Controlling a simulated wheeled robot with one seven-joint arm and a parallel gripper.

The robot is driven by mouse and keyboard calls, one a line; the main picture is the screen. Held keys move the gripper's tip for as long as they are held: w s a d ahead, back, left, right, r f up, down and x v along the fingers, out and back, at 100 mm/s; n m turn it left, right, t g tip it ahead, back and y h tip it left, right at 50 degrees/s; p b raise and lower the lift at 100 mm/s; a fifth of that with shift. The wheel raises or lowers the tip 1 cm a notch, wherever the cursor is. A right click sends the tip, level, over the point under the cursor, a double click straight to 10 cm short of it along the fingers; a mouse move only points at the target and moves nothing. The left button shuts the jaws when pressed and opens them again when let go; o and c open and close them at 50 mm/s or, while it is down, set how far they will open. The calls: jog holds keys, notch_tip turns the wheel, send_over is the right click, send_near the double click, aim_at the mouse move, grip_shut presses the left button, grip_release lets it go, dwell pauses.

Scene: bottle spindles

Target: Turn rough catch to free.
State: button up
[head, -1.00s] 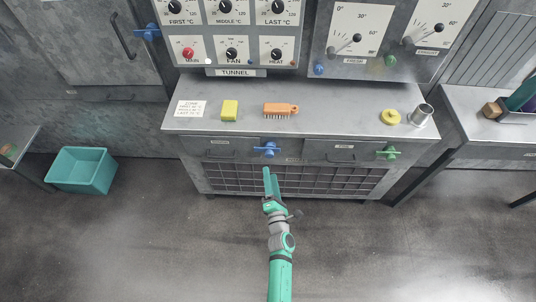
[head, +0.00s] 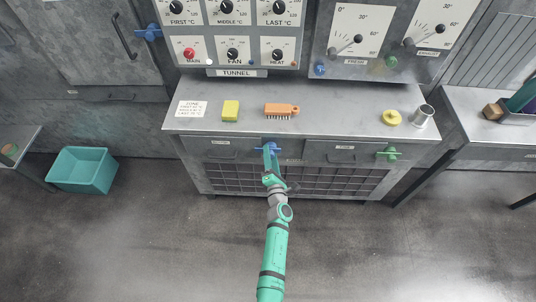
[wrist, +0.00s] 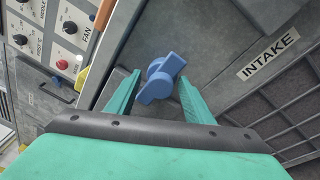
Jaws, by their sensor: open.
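A blue catch (head: 281,148) sits on the front of the bench cabinet, between two drawer fronts. In the wrist view the blue catch (wrist: 160,78) shows as a winged knob lying slantwise. My gripper (head: 270,148) is open in front of the catch. In the wrist view its green fingers (wrist: 159,84) stand on either side of the knob; I cannot tell whether they touch it. A green catch (head: 388,153) sits farther right on the same front. I cannot read a label saying rough.
An INTAKE label (wrist: 271,54) is beside the blue catch, near the grille (head: 335,182). On the bench top are a yellow block (head: 230,110), an orange brush (head: 281,110), a yellow ring (head: 391,117) and a metal cup (head: 421,116). A teal bin (head: 83,170) stands on open floor.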

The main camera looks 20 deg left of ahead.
jog(key=shift+w, duration=0.2)
jog(key=shift+a, duration=0.1)
jog(key=c, duration=0.8)
jog(key=shift+a, duration=0.25)
jog(key=shift+d, duration=0.15)
jog(key=shift+w+d, duration=0.1)
